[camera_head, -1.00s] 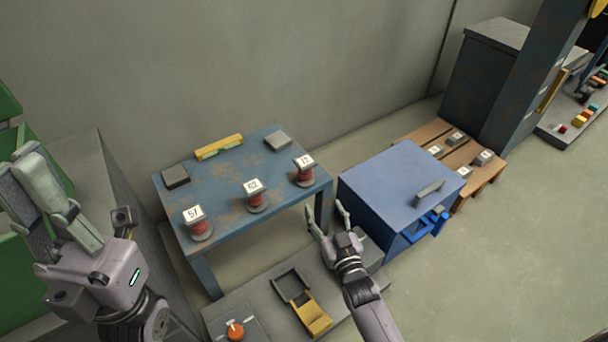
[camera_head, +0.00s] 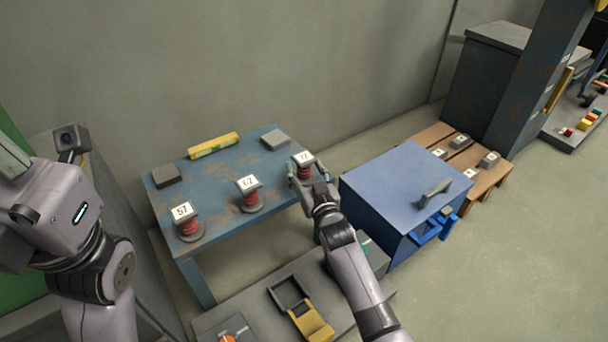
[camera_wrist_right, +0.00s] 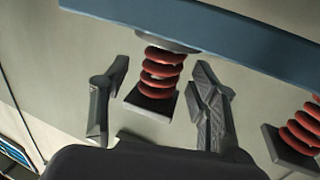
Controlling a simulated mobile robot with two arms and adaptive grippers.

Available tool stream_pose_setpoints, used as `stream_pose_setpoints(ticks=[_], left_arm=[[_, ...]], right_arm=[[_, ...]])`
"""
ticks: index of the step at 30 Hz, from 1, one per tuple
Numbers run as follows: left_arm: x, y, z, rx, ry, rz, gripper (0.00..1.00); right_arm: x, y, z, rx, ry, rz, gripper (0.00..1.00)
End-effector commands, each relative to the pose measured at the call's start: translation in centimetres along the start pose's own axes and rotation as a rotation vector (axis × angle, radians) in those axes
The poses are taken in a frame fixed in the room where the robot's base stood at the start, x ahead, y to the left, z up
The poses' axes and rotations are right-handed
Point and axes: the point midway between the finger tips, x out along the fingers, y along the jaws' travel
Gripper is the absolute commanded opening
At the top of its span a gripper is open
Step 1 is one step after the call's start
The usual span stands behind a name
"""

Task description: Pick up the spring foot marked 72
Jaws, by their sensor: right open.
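Three red-coiled spring feet with white number tops stand on the blue worn table (camera_head: 215,220). The far right one (camera_head: 303,158) reads 72 or 12; the small first digit is hard to tell. The others read about 62 (camera_head: 249,195) and 57 (camera_head: 187,224). My right gripper (camera_head: 308,175) is open at the far right foot. In the right wrist view its fingers (camera_wrist_right: 162,75) stand on either side of that foot's red coil (camera_wrist_right: 161,70), with visible gaps. My left gripper's fingers are mostly cut off at the left edge.
A blue cabinet (camera_head: 395,190) with a grey handle stands right of my right arm. A yellow bar (camera_head: 213,145) and grey blocks (camera_head: 167,175) lie at the table's back. A grey bench (camera_head: 330,290) with a yellow part lies in front. Another spring foot (camera_wrist_right: 298,132) shows at the wrist view's right.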

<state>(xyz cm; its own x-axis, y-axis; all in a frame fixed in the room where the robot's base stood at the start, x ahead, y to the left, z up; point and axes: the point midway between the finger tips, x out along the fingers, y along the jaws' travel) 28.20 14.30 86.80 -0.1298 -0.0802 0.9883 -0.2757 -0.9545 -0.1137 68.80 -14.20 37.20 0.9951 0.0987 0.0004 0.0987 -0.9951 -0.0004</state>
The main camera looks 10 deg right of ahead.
Motion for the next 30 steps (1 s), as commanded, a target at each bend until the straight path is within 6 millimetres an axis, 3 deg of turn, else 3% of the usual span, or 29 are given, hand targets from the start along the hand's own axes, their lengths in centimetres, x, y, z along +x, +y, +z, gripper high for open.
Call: stream_pose_setpoints(ticks=[4,13,30], left_arm=[[0.24,0.19,-0.51,0.003,0.027,0.010,0.00],[0.54,0.21,-0.55,0.004,0.030,0.012,0.00],[0.51,0.23,-0.54,0.003,0.030,0.012,0.00]], right_arm=[[1.33,0.00,0.17,0.000,0.001,0.000,0.56],[1.52,0.00,0.03,0.000,-0.001,0.000,0.55],[1.50,0.02,0.04,-0.001,-0.001,0.000,0.17]])
